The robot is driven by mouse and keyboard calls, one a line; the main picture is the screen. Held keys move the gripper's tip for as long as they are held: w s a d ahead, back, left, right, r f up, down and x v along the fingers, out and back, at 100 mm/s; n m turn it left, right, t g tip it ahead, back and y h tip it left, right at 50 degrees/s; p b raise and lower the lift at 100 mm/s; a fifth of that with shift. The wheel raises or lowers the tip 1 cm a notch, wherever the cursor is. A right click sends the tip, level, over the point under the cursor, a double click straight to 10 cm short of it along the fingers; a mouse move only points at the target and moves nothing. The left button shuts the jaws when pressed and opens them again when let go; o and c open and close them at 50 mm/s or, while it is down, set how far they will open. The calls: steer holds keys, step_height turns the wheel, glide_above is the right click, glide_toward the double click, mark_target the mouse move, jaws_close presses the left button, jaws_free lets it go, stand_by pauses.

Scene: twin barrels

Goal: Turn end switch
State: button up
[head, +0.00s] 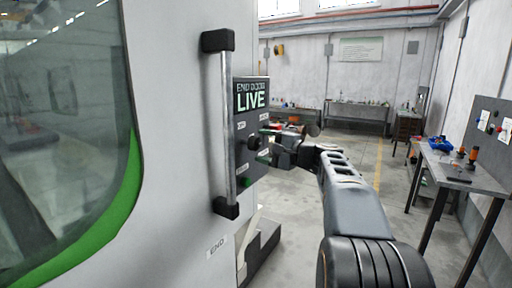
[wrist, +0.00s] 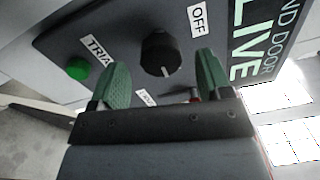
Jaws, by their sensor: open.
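The end switch is a black rotary knob (wrist: 161,54) on a dark control panel (head: 241,160). In the wrist view its white pointer line points down toward my gripper, between the "TRIA…" label (wrist: 97,48) and a partly hidden label (wrist: 145,98); an "OFF" label (wrist: 198,19) sits at upper right. The knob also shows in the head view (head: 253,143). A display (head: 251,95) reads "END DOOR LIVE". My gripper (wrist: 163,78) is open, its green fingers on either side of and just short of the knob. I see no clear contact.
A green button (wrist: 78,69) is on the panel. A vertical door handle (head: 228,130) stands left of the panel on the white machine. A workbench (head: 450,172) is at right; the floor between is clear.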

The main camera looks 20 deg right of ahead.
steer(key=b+v, duration=0.1)
steer(key=v, duration=0.9)
steer(key=shift+s, duration=0.2)
steer(key=shift+d+f, duration=0.1)
steer(key=shift+d, duration=0.05)
steer(key=s+a+f+n+g+h+p, duration=0.1)
steer(key=s+a+f+g+h, duration=0.2)
steer(key=f, duration=0.6)
steer(key=a+f+g+h, duration=0.1)
steer(key=f+g+h, duration=0.25)
steer(key=f, duration=0.65)
steer(key=s+a+f+n+g+h+p, duration=0.2)
steer(key=s+a+f+n, duration=0.1)
steer(key=s+a+n, duration=0.2)
steer(key=s+a+f+n+g+h+p, duration=0.1)
steer(key=s+a+f+n+g+p, duration=0.1)
steer(key=s+a+n, duration=0.4)
steer(key=a+f+n+g, duration=0.1)
steer(key=a, duration=0.3)
steer(key=shift+s+a+h, duration=0.15)
steer(key=shift+a+h, duration=0.15)
steer(key=shift+h, duration=0.05)
